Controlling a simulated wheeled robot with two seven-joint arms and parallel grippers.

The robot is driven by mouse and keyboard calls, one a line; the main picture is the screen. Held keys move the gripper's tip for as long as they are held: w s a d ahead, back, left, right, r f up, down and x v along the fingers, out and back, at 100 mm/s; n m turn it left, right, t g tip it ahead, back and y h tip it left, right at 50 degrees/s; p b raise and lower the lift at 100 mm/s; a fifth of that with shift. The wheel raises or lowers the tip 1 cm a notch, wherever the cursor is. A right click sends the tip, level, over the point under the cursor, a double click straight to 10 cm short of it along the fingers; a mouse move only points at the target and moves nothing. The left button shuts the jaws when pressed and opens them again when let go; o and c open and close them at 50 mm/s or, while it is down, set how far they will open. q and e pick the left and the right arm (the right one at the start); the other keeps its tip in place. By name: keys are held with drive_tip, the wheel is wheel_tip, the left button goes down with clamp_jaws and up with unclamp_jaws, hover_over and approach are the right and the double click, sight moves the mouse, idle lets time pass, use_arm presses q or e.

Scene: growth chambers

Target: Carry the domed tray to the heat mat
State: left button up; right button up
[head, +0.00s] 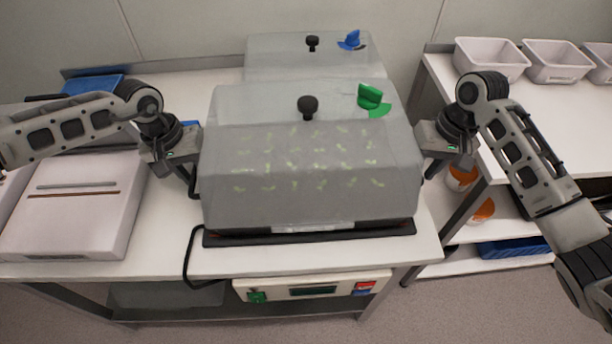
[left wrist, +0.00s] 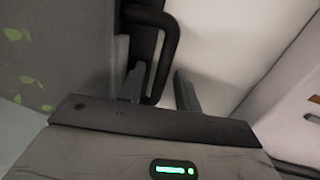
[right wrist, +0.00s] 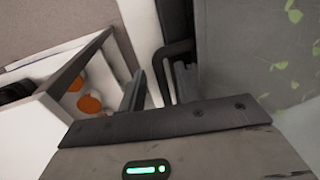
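The domed tray (head: 310,180) has a clear hazy lid with a black knob, a green tag and rows of seedlings inside. It sits over the black heat mat (head: 222,239), whose front edge and cord show. My left gripper (head: 191,178) is at the tray's left side. In the left wrist view its fingers (left wrist: 160,92) stand apart, with a black handle (left wrist: 167,50) between them. My right gripper (head: 428,172) is at the right side. In the right wrist view its fingers (right wrist: 160,90) are apart around the other handle (right wrist: 176,48). The tray's underside is hidden.
A second domed tray (head: 275,60) with a blue tag stands behind. A white box (head: 75,220) lies on the bench at left. A control unit (head: 315,288) hangs below the bench front. Another bench at right holds grey bins (head: 490,58), with orange-lidded jars (head: 461,178) below.

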use_arm(q)
drive_tip(key=shift+r, duration=0.15)
use_arm(e)
drive_tip(key=shift+r, duration=0.1)
use_arm(q)
wheel_tip(320, 180, up, 8)
drive_tip(key=a, duration=0.1)
drive_tip(key=shift+a+f, duration=0.25)
drive_tip(key=shift+a, duration=0.05)
use_arm(e)
wheel_tip(320, 180, up, 12)
drive_tip(key=d, duration=0.2)
drive_tip(key=shift+d, duration=0.15)
use_arm(q)
drive_tip(key=shift+s, duration=0.15)
use_arm(e)
drive_tip(key=shift+f, duration=0.25)
